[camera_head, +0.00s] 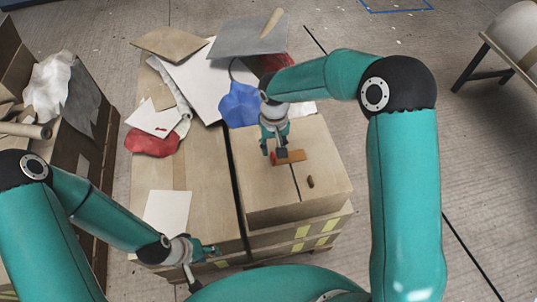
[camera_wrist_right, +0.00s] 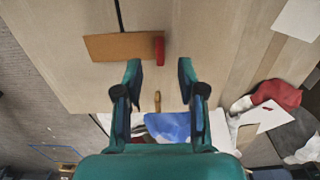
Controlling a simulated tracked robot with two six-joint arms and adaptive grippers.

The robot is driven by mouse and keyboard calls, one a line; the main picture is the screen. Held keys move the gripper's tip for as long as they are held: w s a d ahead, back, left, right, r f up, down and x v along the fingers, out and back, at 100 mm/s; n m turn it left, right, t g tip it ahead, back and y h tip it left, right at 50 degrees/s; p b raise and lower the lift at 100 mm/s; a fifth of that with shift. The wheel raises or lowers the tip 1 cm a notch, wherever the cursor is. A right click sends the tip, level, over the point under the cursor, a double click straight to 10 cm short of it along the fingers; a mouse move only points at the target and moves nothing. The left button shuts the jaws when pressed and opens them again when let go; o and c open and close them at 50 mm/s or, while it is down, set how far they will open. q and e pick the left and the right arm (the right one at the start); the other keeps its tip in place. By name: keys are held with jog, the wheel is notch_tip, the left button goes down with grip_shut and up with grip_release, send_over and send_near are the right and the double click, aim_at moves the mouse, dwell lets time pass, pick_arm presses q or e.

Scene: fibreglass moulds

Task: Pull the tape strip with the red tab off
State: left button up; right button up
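The tape strip (camera_head: 293,157) is a flat orange-brown band on top of the cardboard box at the right; it also shows in the right wrist view (camera_wrist_right: 118,46). Its red tab (camera_wrist_right: 159,48) is at one end, the left end in the head view (camera_head: 273,159). My right gripper (camera_wrist_right: 160,70) is open and empty, its fingers spread either side of the tab's line and the tab just beyond the fingertips. In the head view, my right gripper (camera_head: 275,148) hangs over the tab end and partly covers it. My left gripper (camera_head: 203,264) appears open and empty near the front edge.
Blue cloth (camera_head: 240,104), red cloth (camera_head: 151,142), paper and boards clutter the back and left. A white sheet (camera_head: 167,211) lies near my left gripper. A dark gap separates the two box tops.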

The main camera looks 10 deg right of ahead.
aim_at(273, 155)
jog(key=shift+f, duration=2.6)
grip_shut()
